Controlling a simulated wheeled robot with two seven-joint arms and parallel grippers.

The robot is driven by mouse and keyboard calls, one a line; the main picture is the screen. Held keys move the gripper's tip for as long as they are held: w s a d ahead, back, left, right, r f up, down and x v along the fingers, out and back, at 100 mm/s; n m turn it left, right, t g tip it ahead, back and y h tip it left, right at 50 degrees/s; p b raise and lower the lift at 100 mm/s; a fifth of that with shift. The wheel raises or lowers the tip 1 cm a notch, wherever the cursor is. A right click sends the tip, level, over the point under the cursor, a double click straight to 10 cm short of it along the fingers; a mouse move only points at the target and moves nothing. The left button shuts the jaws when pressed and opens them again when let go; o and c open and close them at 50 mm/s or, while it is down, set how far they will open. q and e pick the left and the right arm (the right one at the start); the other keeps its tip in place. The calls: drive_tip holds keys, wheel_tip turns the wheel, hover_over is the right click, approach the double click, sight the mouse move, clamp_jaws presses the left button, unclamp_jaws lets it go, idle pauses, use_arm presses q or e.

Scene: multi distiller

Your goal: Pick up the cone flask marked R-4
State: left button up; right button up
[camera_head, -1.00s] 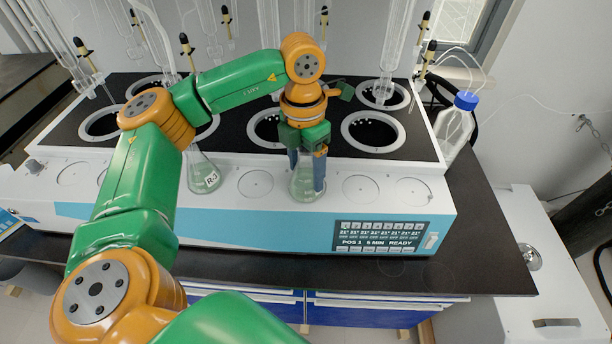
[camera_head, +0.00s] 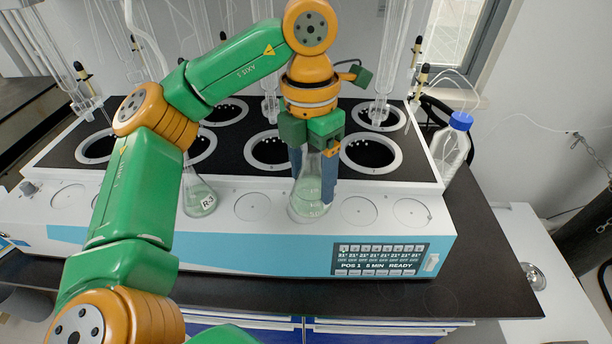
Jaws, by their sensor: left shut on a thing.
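A clear cone flask (camera_head: 309,190) with pale green liquid is between the fingers of my left gripper (camera_head: 313,178), in front of the row of wells. My left gripper points down and is shut on its neck and upper body. No R-4 mark can be read on this flask; the fingers cover part of it. Whether its base touches the white deck is hard to tell. Another cone flask (camera_head: 199,196), with a label that looks like R-3, stands on the deck to the left. My right gripper is not in view.
The white distiller (camera_head: 120,210) has a black top with several round wells and glass tubes behind. Empty round spots (camera_head: 360,210) lie on the deck either side of the held flask. A blue-capped bottle (camera_head: 452,145) stands at the right. A display panel (camera_head: 380,258) is on the front.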

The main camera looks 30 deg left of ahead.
use_arm(q)
drive_tip(key=s+d+r+b, duration=0.1)
drive_tip(key=s+d+r, duration=0.3)
drive_tip(key=s+d, duration=0.2)
drive_tip(key=shift+d+r+b, duration=0.3)
drive_tip(key=shift+d, duration=0.45)
